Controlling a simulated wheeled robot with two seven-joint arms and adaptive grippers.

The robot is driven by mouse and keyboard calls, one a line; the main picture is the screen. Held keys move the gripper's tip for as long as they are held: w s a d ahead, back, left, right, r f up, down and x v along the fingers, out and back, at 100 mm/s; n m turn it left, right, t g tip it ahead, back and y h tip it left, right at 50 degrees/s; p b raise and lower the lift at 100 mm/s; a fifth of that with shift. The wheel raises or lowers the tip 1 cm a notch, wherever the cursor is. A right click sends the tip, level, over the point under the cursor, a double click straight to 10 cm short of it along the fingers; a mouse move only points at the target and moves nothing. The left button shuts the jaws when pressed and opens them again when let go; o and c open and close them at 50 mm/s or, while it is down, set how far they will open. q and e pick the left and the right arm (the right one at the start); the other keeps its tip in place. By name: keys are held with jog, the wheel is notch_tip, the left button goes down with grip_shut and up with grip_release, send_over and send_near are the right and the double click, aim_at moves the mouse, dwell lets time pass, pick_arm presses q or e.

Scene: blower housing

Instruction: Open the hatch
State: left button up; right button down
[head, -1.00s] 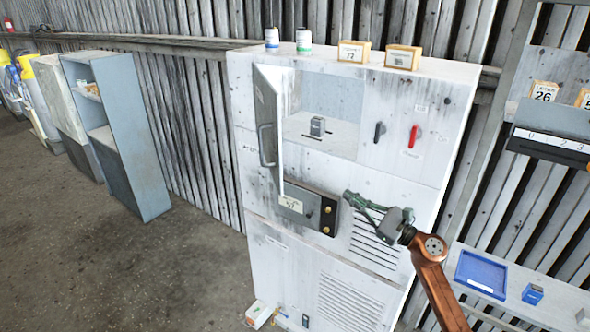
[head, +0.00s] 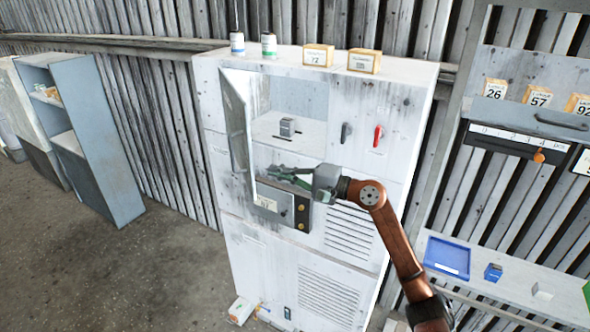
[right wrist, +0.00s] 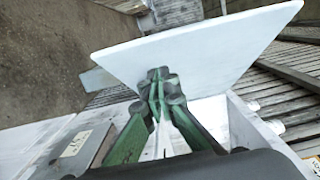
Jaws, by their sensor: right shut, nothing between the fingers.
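The hatch (head: 238,128) is a white door at the upper left of the tall white cabinet (head: 385,110). It stands open, swung well out from its left side, with a grey bar handle on its outer face. The compartment (head: 297,98) behind it shows a small grey device (head: 287,127) inside. My right gripper (head: 272,172) is shut and empty, by the hatch's inner side in front of the lower compartment edge. In the right wrist view its green fingers (right wrist: 160,82) overlap the white hatch panel (right wrist: 215,45); I cannot tell whether they touch. My left gripper is out of view.
A dark-fronted box (head: 285,205) with brass knobs juts from the cabinet just below my right gripper. Jars and small boxes (head: 318,55) stand on the cabinet top. A shelf with a blue tray (head: 447,257) is at right. Open floor lies at left.

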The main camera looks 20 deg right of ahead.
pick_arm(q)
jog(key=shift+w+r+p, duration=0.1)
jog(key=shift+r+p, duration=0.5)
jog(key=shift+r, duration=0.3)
pick_arm(e)
jog(key=a, duration=0.3)
jog(key=shift+s+a, duration=0.1)
jog(key=shift+a, duration=0.05)
